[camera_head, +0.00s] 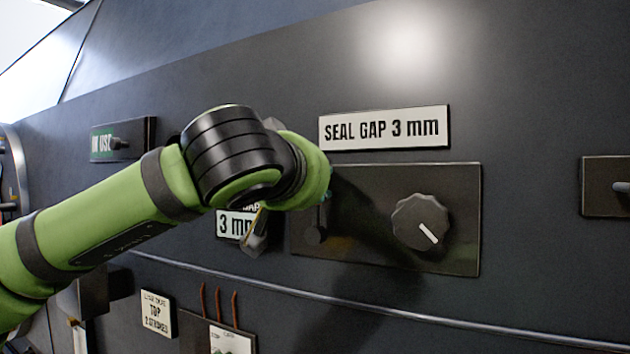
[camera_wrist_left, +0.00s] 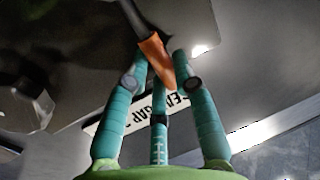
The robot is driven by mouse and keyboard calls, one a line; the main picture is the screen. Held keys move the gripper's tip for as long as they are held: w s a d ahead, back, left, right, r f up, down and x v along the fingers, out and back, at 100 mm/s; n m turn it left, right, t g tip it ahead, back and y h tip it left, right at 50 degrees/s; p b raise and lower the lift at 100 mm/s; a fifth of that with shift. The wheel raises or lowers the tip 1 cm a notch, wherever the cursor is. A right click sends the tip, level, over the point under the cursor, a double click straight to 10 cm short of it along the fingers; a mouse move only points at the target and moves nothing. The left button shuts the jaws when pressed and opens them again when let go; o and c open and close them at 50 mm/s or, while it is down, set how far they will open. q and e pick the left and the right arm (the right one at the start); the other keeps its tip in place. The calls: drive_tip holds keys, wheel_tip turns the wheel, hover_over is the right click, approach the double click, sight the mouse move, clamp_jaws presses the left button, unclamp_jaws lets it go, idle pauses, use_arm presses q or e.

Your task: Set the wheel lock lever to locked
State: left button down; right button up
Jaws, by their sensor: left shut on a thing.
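My left arm comes in from the left in the head view, and its wrist hides most of the gripper. In the left wrist view, the teal fingers of my left gripper (camera_wrist_left: 158,74) are shut on an orange-tipped lever (camera_wrist_left: 152,48), with its dark stem running up to the panel. In the head view, a dark lever base (camera_head: 316,236) shows at the left of a dark plate (camera_head: 365,255), just below my wrist; the upper part of this lever is hidden. I see no readable wheel lock label. My right gripper is in neither view.
A round black knob (camera_head: 420,222) with a white mark sits on the same plate. Above it is a "SEAL GAP 3 mm" sign (camera_head: 384,128). Another switch plate (camera_head: 607,200) is at the right edge. A thin rail (camera_head: 400,310) crosses below.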

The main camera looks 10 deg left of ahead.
use_arm(q)
drive_tip(key=c, duration=1)
unclamp_jaws()
drive_tip(key=shift+d, duration=0.1)
drive_tip(key=v, duration=1.2)
drive_tip(key=shift+f, duration=0.1)
